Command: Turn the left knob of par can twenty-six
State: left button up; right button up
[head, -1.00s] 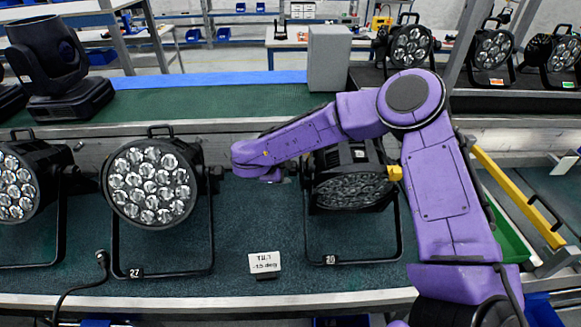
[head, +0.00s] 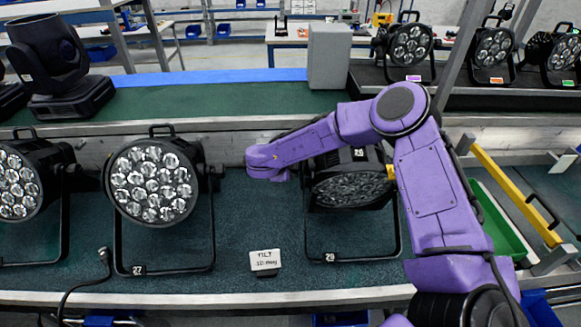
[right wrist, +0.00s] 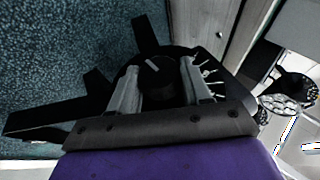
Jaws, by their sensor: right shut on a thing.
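The par can (head: 352,188) hangs in its black yoke right of centre in the head view, its lens face tipped downward. In the head view the wrist hides the fingers and most of this left knob. My left gripper is not in view.
A par can marked 27 (head: 152,182) stands to the left, with another beyond it. A grey box (head: 329,57) stands behind. A yellow bar (head: 515,195) and a green tray (head: 497,222) are at right.

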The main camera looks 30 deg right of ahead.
jog(key=t+h+b, duration=0.1)
jog(key=b, duration=0.2)
jog(key=f+m+t+h+b, duration=0.1)
jog(key=t+h+b, duration=0.1)
jog(key=b, duration=0.2)
jog(key=t+h+b, duration=0.1)
jog(key=b, duration=0.2)
jog(key=shift+s+f+m+t+b, duration=0.2)
jog(key=shift+f+m+t+b, duration=0.1)
jog(key=shift+m+t+b, duration=0.1)
jog(key=m+t+h+b, duration=0.1)
jog(key=h+b, duration=0.2)
jog(key=b, duration=0.3)
jog(key=m+t+h+b, duration=0.2)
jog(key=b, duration=0.5)
jog(key=shift+f+h, duration=0.2)
jog(key=shift+h, duration=0.2)
jog(key=shift+r+m+t+h+b, duration=0.15)
jog(key=shift+m+t+h+b, duration=0.25)
jog(key=shift+b, duration=0.55)
jog(key=o, duration=1.1)
jog(key=shift+c, duration=0.2)
jog(key=shift+r, duration=0.1)
jog(key=shift+r, duration=0.1)
